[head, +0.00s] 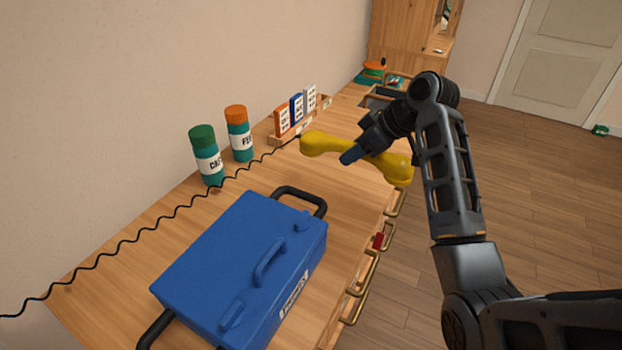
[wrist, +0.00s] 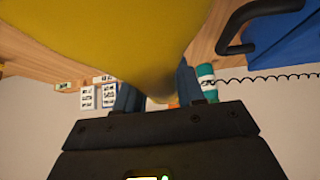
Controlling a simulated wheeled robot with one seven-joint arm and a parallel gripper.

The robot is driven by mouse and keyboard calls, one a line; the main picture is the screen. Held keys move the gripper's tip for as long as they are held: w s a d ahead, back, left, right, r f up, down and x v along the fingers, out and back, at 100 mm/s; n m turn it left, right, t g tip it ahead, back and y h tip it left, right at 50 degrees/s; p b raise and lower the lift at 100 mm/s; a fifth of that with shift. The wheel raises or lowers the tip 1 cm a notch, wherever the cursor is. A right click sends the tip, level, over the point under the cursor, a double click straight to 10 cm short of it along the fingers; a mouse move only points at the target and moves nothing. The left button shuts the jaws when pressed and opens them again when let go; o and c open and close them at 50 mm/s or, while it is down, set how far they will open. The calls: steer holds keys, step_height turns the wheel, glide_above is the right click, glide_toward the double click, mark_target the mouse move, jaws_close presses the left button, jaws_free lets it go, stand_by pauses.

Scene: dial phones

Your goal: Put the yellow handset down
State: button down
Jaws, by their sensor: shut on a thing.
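The yellow handset (head: 325,146) is held up over the wooden counter in the head view, with one end to the left and the other near the counter's front edge. My gripper (head: 352,154) is shut on its middle. A black coiled cord (head: 180,207) runs from the handset's left end across the counter to the lower left. In the wrist view the handset (wrist: 120,40) fills the upper middle and hides much of the scene, with the blue fingers on either side. No phone base or cradle can be made out.
A blue toolbox (head: 235,260) with black handles stands on the near counter (head: 350,190). A green-capped canister (head: 206,160) and an orange-capped canister (head: 239,135) stand by the wall. Small labelled boxes (head: 296,108) stand behind them. Drawer handles (head: 368,272) line the front.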

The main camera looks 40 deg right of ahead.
steer(key=w+a+f, duration=0.1)
steer(key=w, duration=0.1)
steer(key=w+a+f, duration=0.4)
steer(key=shift+w+p, duration=0.15)
steer(key=shift+p, duration=0.15)
steer(key=shift+a+f, duration=0.1)
steer(key=shift+f, duration=1.9)
steer(key=shift+f, duration=0.15)
steer(key=c, duration=0.7)
jaws_free()
